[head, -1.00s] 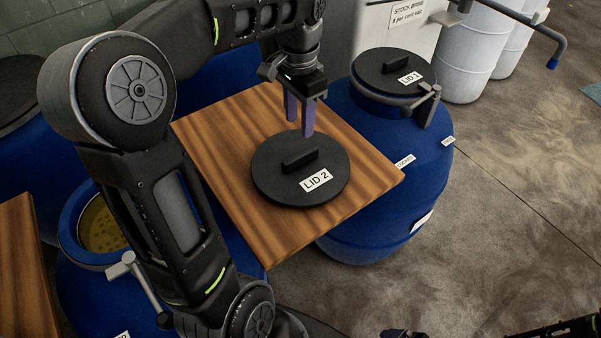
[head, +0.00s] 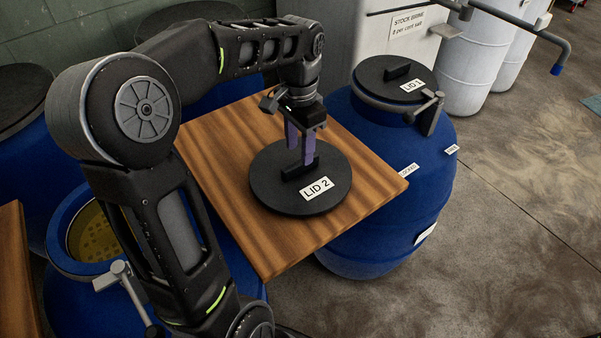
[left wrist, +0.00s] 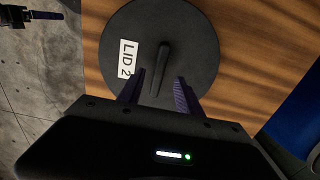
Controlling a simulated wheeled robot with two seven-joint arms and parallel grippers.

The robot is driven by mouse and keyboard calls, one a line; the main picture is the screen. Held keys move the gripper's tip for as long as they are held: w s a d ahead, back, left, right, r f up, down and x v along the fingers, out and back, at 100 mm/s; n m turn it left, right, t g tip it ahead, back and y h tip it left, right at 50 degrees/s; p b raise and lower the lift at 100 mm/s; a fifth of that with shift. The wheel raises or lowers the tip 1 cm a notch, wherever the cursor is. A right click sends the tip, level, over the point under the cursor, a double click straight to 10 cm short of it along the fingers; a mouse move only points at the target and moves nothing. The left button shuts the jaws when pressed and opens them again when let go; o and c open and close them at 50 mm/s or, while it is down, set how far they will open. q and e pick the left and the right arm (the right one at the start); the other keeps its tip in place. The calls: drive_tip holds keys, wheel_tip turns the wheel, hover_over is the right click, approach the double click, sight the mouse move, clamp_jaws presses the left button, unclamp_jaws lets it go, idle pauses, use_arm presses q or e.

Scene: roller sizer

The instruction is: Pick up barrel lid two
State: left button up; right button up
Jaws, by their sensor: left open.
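Barrel lid two (head: 272,198) is a black round disc with a raised bar handle (head: 300,170) and a white "LID 2" label. It lies flat on a wooden board (head: 235,238). My left gripper (head: 301,160) points down over the lid, its fingertips at the handle. In the left wrist view the lid (left wrist: 195,40) fills the upper middle. The handle (left wrist: 160,68) stands between the two parted fingers of the left gripper (left wrist: 158,82), which is open. The head view does not show clearly how low the fingertips reach beside the handle. My right gripper is not clearly in the head view.
A blue barrel (head: 375,215) with a black lid marked "LID 1" (head: 390,78) stands right of the board. An open blue barrel (head: 75,205) stands at the left. White barrels (head: 470,60) stand behind. Concrete floor (head: 510,220) is clear at right.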

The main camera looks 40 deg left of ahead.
sight(300, 161)
use_arm(q)
drive_tip(key=shift+d+f, duration=0.1)
drive_tip(key=shift+f, duration=2.5)
drive_tip(key=shift+f, duration=0.1)
drive_tip(key=shift+c, duration=0.5)
clamp_jaws()
